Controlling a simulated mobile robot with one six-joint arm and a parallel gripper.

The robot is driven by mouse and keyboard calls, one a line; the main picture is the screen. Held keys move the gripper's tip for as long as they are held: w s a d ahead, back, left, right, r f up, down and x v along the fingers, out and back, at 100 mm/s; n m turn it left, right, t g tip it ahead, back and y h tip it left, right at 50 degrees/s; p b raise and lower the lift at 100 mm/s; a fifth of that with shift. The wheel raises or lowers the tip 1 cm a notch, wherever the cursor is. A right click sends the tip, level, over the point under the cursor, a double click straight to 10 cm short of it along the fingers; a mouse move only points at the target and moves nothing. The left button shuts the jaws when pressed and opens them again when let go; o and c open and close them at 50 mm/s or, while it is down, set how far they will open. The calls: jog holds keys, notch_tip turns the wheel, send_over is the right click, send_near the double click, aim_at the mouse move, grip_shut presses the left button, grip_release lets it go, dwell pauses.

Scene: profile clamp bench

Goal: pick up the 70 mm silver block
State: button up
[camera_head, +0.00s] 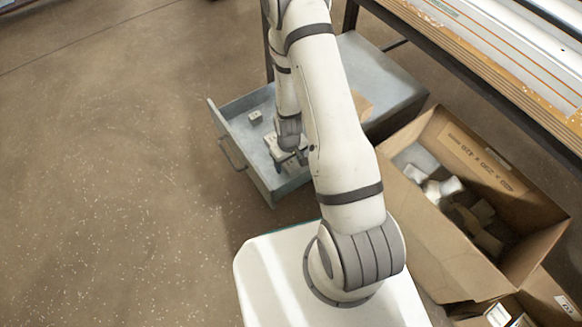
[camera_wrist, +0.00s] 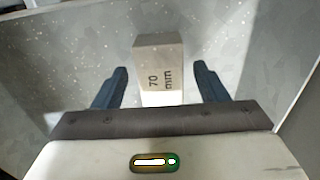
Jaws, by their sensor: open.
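The silver block (camera_wrist: 160,78) marked "70 mm" lies on the grey drawer floor in the wrist view. My gripper (camera_wrist: 160,82) is open, with one dark finger on each side of the block and a gap on both sides. The block's near end is hidden behind the gripper body. In the head view my gripper (camera_head: 290,157) reaches down into the open drawer (camera_head: 225,115). The block cannot be made out clearly there beside the gripper.
The drawer walls (camera_wrist: 300,100) stand around the gripper. Open floor lies left.

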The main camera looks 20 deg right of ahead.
jog(key=shift+f, duration=0.2)
jog(key=c, duration=1.2)
